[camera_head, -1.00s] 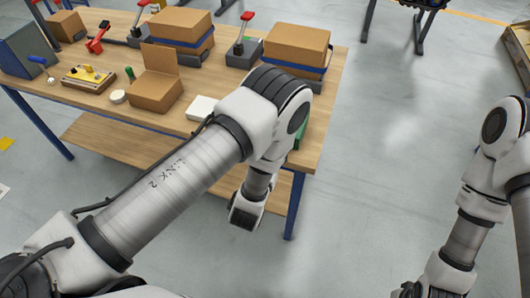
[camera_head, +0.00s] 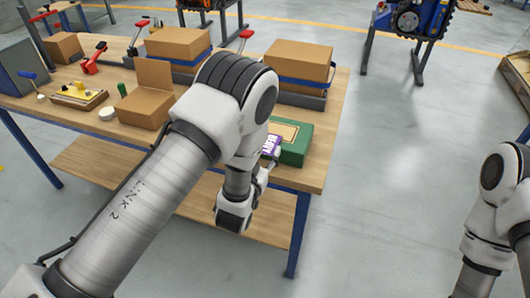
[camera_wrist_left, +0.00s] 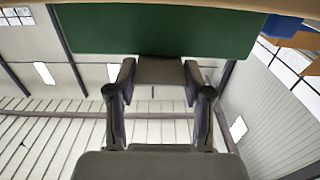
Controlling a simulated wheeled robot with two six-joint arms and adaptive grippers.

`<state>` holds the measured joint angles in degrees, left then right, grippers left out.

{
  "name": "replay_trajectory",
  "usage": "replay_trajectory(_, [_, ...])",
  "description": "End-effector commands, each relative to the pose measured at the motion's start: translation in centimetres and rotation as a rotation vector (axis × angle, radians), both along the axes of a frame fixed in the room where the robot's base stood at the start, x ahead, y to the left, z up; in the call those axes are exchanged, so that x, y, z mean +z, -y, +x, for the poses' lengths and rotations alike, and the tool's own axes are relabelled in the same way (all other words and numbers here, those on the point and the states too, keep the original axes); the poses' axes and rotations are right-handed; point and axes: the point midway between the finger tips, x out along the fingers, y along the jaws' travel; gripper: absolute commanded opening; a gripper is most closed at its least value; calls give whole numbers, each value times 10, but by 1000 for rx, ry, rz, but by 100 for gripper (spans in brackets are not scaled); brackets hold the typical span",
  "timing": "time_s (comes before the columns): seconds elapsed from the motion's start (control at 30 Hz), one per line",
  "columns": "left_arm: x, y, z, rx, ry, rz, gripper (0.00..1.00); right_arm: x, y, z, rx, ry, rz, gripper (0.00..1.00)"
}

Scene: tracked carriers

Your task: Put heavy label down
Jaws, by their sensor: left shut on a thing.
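A purple label (camera_head: 271,145) with white lettering shows in the head view, partly hidden by my left arm. My left gripper (camera_head: 264,164) is shut on it, at the table's near edge. The label is at the left side of a green box (camera_head: 296,144) with a tan panel on top; I cannot tell whether it touches the box. In the left wrist view, my left gripper's fingers (camera_wrist_left: 160,86) stand below the green box's side (camera_wrist_left: 160,32), with a grey piece between them. My right gripper is out of view.
The wooden table (camera_head: 318,165) also holds an open cardboard box (camera_head: 146,106), cartons with blue bands (camera_head: 298,50) and a yellow-topped tray (camera_head: 78,97). A lower shelf (camera_head: 105,160) runs underneath.

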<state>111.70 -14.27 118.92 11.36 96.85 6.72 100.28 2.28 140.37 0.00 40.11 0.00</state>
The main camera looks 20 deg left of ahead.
Motion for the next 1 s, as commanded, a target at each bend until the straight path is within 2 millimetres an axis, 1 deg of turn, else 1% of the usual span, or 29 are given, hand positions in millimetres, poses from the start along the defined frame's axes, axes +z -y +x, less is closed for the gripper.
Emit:
replay_trajectory(0.1, [0,0,0,0,0,0,37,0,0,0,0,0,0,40])
replay_trajectory(0.3, [-8,0,0,0,0,0,37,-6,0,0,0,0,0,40])
replay_trajectory(0.33, [-6,0,0,0,0,0,61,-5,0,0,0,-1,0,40])
replay_trajectory(0.37, [-6,0,0,0,0,0,72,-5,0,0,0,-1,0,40])
replay_trajectory(0.4, [-6,0,0,0,0,0,76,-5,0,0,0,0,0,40])
replay_trajectory(0.67, [-5,0,0,0,0,0,76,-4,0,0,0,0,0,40])
replay_trajectory(0.77, [3,0,0,0,1,0,76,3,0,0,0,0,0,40])
replay_trajectory(0.87, [-2,0,-14,-1,-3,1,76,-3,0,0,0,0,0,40])
replay_trajectory(0.97, [-3,-1,-39,-2,-5,2,76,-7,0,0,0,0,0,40])
replay_trajectory(1.0, [-3,-1,-50,-2,-6,3,76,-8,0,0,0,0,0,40])
